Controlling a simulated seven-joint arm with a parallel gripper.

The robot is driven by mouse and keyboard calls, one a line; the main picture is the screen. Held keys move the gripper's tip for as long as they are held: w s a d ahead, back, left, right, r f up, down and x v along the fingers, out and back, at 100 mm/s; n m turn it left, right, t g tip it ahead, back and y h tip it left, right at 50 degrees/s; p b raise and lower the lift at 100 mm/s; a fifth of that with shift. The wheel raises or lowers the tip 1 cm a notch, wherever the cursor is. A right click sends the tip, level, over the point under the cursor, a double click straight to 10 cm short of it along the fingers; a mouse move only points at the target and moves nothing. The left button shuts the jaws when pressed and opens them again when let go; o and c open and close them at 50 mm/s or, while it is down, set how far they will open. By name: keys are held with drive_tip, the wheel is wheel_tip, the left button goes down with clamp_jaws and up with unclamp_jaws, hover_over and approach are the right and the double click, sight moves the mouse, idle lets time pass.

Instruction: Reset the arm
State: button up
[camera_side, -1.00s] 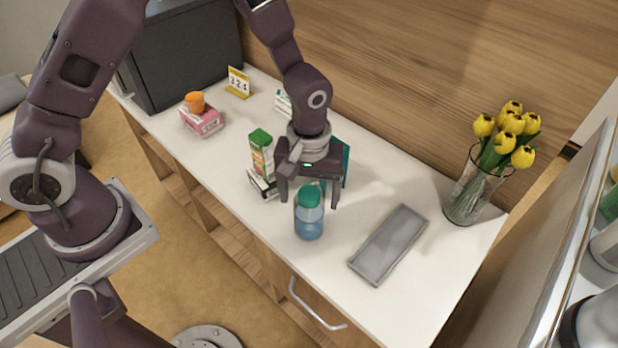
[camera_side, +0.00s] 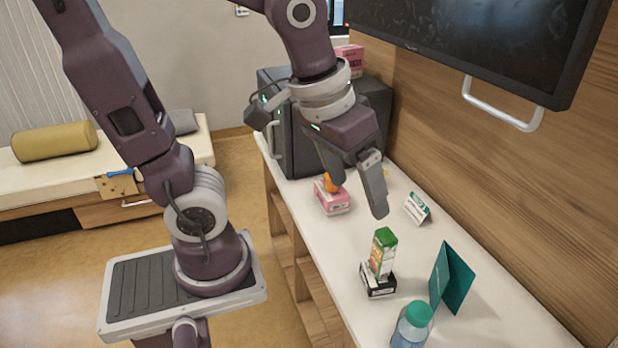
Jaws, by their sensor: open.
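My gripper (camera_side: 357,196) hangs in the air above the white counter, its two fingers apart with nothing between them. It points down, and in the picture its fingertips are near the pink box and above the juice carton. The arm is bent, with the wrist high over the counter near the dark cabinet.
On the counter (camera_side: 467,232) are a pink box (camera_side: 333,202) with an orange item (camera_side: 331,182), a white card (camera_side: 417,208), a juice carton (camera_side: 382,254) on a black-and-white box (camera_side: 377,283), a teal folder (camera_side: 452,277) and a blue bottle (camera_side: 411,328). A dark screen (camera_side: 480,45) overhangs the right side.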

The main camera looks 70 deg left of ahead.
drive_tip(key=s+a+r+m+t, duration=0.1)
drive_tip(key=s+a+m, duration=0.1)
drive_tip(key=s, duration=0.4)
drive_tip(key=shift+s+r+t, duration=0.15)
drive_tip(key=shift+s+t, duration=0.15)
drive_tip(key=shift+s, duration=0.05)
